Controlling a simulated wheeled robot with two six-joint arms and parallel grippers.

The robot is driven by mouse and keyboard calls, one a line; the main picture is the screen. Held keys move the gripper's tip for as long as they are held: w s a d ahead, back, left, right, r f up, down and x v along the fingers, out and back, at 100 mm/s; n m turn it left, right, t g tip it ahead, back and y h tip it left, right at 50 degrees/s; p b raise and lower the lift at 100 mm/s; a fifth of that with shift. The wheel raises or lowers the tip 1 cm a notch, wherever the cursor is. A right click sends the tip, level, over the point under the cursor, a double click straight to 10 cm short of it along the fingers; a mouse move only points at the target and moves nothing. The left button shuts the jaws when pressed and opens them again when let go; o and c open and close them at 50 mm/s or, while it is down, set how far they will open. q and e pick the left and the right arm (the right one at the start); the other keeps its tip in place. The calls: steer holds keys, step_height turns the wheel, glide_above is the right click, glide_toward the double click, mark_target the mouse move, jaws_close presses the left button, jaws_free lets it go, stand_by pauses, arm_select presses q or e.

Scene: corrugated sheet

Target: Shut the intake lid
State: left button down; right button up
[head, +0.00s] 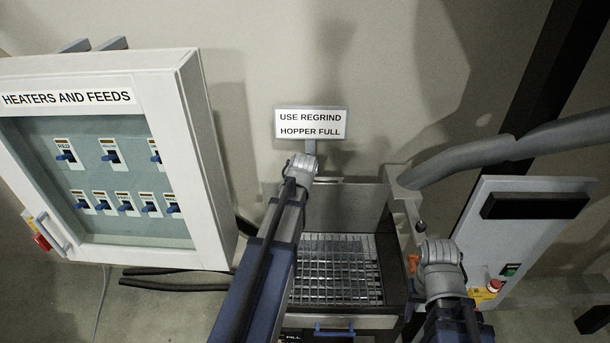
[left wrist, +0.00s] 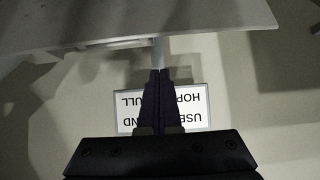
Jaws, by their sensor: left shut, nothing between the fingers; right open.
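The intake lid (head: 345,208) is a grey panel standing raised at the back of the intake box (head: 400,283), whose metal grating (head: 338,268) is uncovered. A grey panel, seemingly the lid, also crosses the top of the left wrist view (left wrist: 205,20). My left gripper (left wrist: 157,76) is shut and empty, its fingertips close to that panel's edge; I cannot tell whether they touch. In the head view my left wrist hides it. My right gripper (head: 421,232) is open beside the box's right side, mostly hidden by its wrist.
A white-framed cabinet (head: 190,140) of switches hangs at left. A sign (head: 310,124) stands behind the lid. A thick grey hose (head: 460,160) runs right from the box. A control panel (head: 520,240) with a red button stands at right.

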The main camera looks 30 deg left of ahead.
arm_select(q)
steer(key=b+x, duration=0.3)
steer(key=x, duration=0.3)
steer(key=s, duration=0.1)
steer(key=s+d, duration=0.2)
steer(key=s, duration=0.1)
steer(key=shift+s, duration=0.1)
steer(key=shift+f, duration=0.1)
